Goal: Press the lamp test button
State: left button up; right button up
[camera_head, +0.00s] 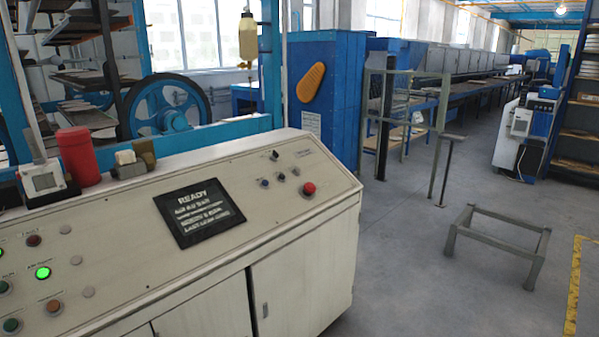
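A beige control console (130,225) fills the lower left. At its left end are a lit green lamp (43,273), a dark red button (34,241), an orange-brown button (54,306), a dark green button (11,325) and several pale grey round pieces (76,260). On the right part are a red button (308,189), small dark blue knobs (264,183) and a black switch (275,155). The labels are too small to read, so I cannot tell which is the lamp test button. Neither of my grippers is in view.
A dark display (198,212) reading READY sits mid-console. A red cylinder (78,156) and a small grey-white device (45,181) stand along its back edge. A low metal frame (497,240) stands on the floor at right. Grey floor (405,265) beside the console is clear.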

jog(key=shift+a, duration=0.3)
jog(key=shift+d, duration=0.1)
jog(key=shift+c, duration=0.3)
